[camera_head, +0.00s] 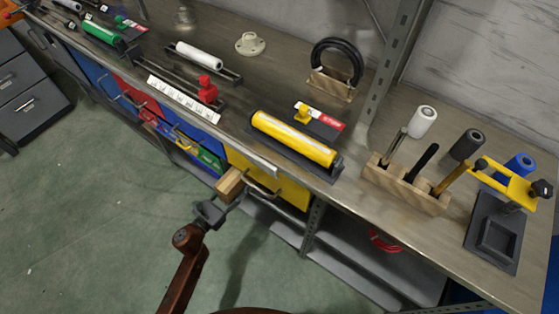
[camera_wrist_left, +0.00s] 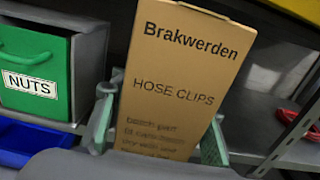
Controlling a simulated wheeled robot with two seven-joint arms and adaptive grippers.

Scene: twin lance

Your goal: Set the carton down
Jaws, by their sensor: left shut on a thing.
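The carton, a tan cardboard box printed "Brakwerden HOSE CLIPS" (camera_wrist_left: 185,75), stands nearly upright between the two fingers of my left gripper (camera_wrist_left: 155,140) in the left wrist view. The gripper is shut on it. In the head view the left gripper (camera_head: 222,202) holds the carton (camera_head: 230,182) in front of the bench, beside the yellow drawer (camera_head: 285,187). The carton is below the bench top's front edge there. Whether its base touches anything is hidden. My right gripper is not in view.
A green NUTS bin (camera_wrist_left: 32,68) is left of the carton, above a blue bin (camera_wrist_left: 30,145). A grey lower shelf (camera_head: 350,257) with a red coiled item (camera_head: 384,241) lies to the right. The bench top holds a yellow roll (camera_head: 293,138) and a wooden tool block (camera_head: 405,190).

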